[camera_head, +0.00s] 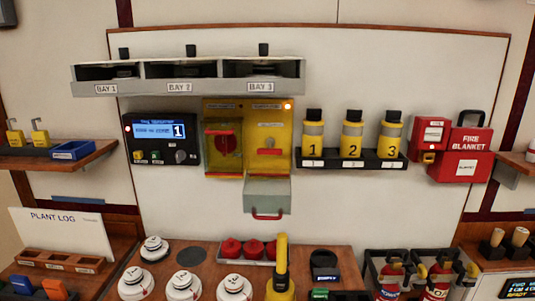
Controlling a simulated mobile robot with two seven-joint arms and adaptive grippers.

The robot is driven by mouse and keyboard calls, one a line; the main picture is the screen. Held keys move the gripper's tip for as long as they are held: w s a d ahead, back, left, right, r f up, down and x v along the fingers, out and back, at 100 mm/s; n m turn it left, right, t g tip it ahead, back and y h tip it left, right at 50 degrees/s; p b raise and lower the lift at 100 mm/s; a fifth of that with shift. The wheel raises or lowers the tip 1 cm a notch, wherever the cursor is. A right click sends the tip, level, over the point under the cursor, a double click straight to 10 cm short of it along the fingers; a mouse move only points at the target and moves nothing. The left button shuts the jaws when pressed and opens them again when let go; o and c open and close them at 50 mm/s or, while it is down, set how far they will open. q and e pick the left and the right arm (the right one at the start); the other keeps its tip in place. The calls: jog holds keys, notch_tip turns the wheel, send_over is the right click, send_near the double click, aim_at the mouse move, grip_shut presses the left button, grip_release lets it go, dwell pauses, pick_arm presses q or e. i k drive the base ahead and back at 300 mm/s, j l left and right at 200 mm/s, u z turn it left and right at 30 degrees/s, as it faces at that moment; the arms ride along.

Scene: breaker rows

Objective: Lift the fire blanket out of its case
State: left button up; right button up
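The red fire blanket case (458,166) hangs on the white wall panel at the right, with a white label on its front. A red piece lettered FIRE BLANKET (470,141) stands upright at the case's top right, with a black loop handle (471,117) above it. I cannot tell whether this piece is the blanket pack or part of the case. Neither of my grippers is in view.
A red box with a yellow part (431,132) sits left of the lettered piece. A black rack (350,164) holds three yellow canisters farther left. Red extinguishers (437,280) stand below. The wall between case and extinguishers looks clear.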

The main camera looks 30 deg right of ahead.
aim_at(461, 138)
jog(key=z, duration=0.4)
jog(key=l+z, duration=0.1)
jog(key=z, duration=0.75)
jog(key=l+z, duration=0.1)
jog(key=z, duration=0.7)
jog(key=i+l, duration=0.2)
jog(key=i+l+z, duration=0.15)
jog(key=l, duration=0.3)
